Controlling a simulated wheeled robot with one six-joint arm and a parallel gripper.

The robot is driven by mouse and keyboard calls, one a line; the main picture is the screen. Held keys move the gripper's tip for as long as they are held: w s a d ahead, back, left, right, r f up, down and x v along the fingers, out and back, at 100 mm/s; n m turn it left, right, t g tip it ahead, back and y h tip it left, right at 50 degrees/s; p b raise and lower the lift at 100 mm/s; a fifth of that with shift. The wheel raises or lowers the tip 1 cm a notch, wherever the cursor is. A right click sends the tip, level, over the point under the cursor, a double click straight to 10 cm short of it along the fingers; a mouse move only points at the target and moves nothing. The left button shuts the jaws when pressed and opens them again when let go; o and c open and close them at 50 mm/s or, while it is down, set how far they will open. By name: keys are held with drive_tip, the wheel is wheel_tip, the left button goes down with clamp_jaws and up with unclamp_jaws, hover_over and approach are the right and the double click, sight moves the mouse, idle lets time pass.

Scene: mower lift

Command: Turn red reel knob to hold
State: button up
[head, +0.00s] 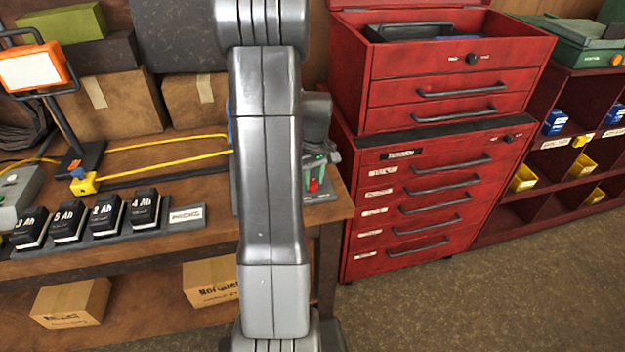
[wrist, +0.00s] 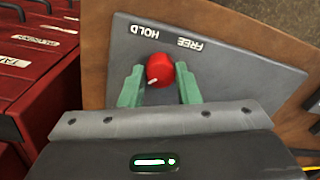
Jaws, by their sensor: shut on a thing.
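The red reel knob (wrist: 159,69) sits on a grey panel (wrist: 235,62) in the wrist view. HOLD and FREE are printed upside down beyond it, HOLD to the left and FREE to the right. A white mark on the knob points down and slightly left in the picture. My gripper (wrist: 160,76) has its green fingers on either side of the knob and is shut on it. In the head view the knob (head: 314,185) shows small at the bench's right end, just right of my arm, which hides most of the gripper.
A red tool cabinet (head: 420,200) stands close right of the wooden bench (head: 335,208). Several black batteries (head: 106,214) stand in a row on the bench left of my arm, with a yellow cable (head: 160,162) behind. Open floor lies at the front right.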

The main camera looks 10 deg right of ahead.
sight(315, 182)
drive_tip(key=m, duration=0.3)
drive_tip(key=shift+m+b, duration=0.3)
drive_tip(key=shift+m, duration=1.8)
drive_tip(key=o, duration=1)
drive_tip(key=shift+c, duration=0.2)
wheel_tip(315, 182, up, 14)
drive_tip(key=shift+d+b, duration=0.3)
drive_tip(key=shift+b, duration=0.1)
drive_tip(key=shift+s+f, duration=0.1)
drive_tip(key=shift+f, duration=0.1)
